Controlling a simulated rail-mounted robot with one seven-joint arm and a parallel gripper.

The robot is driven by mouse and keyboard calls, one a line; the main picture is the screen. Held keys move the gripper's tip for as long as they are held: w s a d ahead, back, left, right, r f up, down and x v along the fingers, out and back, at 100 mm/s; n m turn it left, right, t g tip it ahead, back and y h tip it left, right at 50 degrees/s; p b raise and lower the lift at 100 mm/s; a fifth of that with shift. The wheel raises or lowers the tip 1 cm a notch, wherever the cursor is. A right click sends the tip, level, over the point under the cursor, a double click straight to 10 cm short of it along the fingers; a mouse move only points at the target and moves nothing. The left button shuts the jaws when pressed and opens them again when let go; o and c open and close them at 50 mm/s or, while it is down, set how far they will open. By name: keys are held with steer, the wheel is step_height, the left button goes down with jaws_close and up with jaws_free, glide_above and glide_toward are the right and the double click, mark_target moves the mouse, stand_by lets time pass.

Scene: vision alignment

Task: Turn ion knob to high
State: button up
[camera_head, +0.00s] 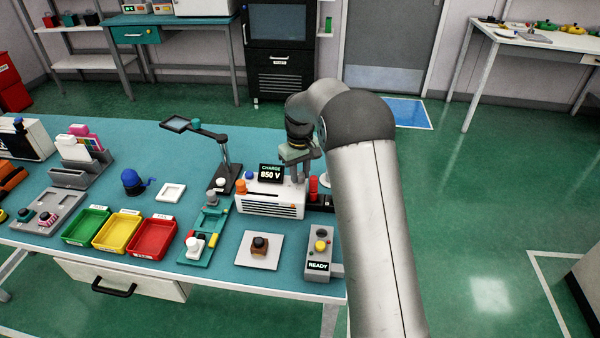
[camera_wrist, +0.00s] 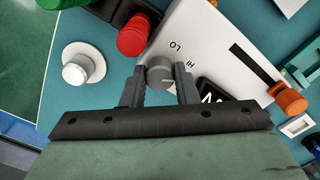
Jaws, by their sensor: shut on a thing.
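The ion knob is a small round grey knob (camera_wrist: 160,73) on a white box (camera_wrist: 205,45) with printed LO and HI marks, seen in the wrist view. My gripper (camera_wrist: 160,75) is shut on the knob, with one dark finger on each side. A faint light line shows on the knob, but its exact setting is hard to read. In the head view, the white box (camera_head: 268,209) carries a dark display reading CHARGE 850 V (camera_head: 270,173). My gripper (camera_head: 298,155) is over the back right of the box, and the knob is hidden there.
A red knob (camera_wrist: 133,36) stands close to my left finger. A white round button (camera_wrist: 76,73) is farther left. An orange knob (camera_wrist: 291,101) is at the box's other end. A stand with a magnifier (camera_head: 225,160) rises left of the box. A READY panel (camera_head: 319,250) is in front.

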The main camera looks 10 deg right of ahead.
mark_target(300, 175)
steer(key=shift+r, duration=0.1)
stand_by(0.3)
steer(key=o, duration=1)
step_height(300, 175, up, 17)
steer(key=shift+r, duration=0.2)
steer(key=s+f+m, duration=0.1)
steer(key=s+f, duration=0.2)
steer(key=s, duration=1)
steer(key=s+f+m, duration=0.1)
steer(key=s+f, duration=0.3)
steer(key=s, duration=0.9)
steer(key=s+f+m, duration=0.1)
steer(key=s+f, duration=0.2)
steer(key=s, duration=1)
steer(key=shift+a+f+m, duration=0.15)
steer(key=shift+a+m, duration=0.25)
